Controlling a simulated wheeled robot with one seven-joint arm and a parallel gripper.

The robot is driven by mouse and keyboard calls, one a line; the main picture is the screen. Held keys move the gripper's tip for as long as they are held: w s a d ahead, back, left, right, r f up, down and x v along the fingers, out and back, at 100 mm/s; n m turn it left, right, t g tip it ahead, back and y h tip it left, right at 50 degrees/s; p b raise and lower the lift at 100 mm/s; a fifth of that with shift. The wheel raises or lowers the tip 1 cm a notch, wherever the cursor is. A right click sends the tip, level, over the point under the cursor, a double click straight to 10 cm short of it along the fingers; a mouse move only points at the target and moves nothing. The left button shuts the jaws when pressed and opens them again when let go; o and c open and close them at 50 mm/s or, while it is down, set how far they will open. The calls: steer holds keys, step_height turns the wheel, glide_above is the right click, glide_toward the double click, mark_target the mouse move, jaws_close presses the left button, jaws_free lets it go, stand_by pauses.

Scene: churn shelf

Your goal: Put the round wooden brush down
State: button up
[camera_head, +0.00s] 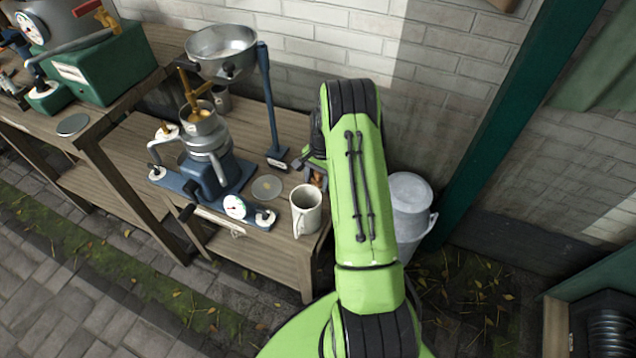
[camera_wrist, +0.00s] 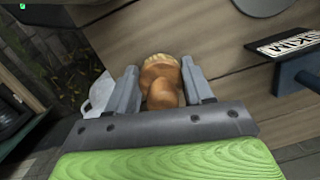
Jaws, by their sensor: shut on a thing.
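The round wooden brush (camera_wrist: 161,84) is orange-brown with a pale end and sits between the two fingers of my gripper (camera_wrist: 162,88) in the wrist view. The gripper is shut on it. Behind it is the wooden bench top (camera_wrist: 222,60), and I cannot tell whether the brush touches it. In the head view my green arm hides most of the gripper. A small part of the brush (camera_head: 318,180) shows at the right end of the bench (camera_head: 283,240), behind the white mug.
A white mug (camera_head: 306,210) stands near the bench's front right corner. A blue post (camera_head: 271,105) with a labelled foot, a flat round disc (camera_head: 267,188) and a blue separator (camera_head: 208,170) stand to the left.

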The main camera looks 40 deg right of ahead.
steer(key=shift+f, duration=0.25)
steer(key=shift+f, duration=0.15)
steer(key=o, duration=1.1)
